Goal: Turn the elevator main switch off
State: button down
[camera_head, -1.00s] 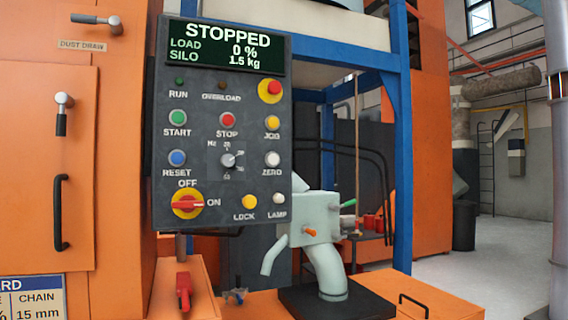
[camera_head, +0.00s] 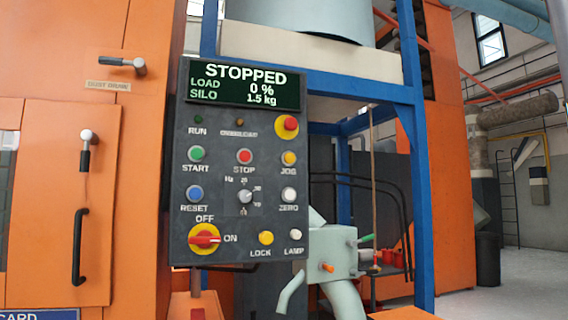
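The elevator main switch (camera_head: 204,240) is a red handle on a yellow round plate at the lower left of the dark grey control panel (camera_head: 222,215). OFF is printed above it and ON to its right. The red handle lies roughly horizontal, towards the ON mark. The panel's display (camera_head: 246,84) reads STOPPED, LOAD 0 %, SILO 1.5 kg. My gripper is not in view.
Left of the panel is an orange cabinet with a black door handle (camera_head: 79,246) and a small lever (camera_head: 86,150). A blue frame (camera_head: 419,200) stands behind the panel. A pale grey-green spout (camera_head: 343,290) is below right. Open floor (camera_head: 505,290) lies at far right.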

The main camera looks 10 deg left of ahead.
aim_at(204, 239)
jog(key=u, duration=1.3)
jog(key=j+z, duration=0.15)
jog(key=i+j+z, duration=0.1)
jog(key=j, duration=0.25)
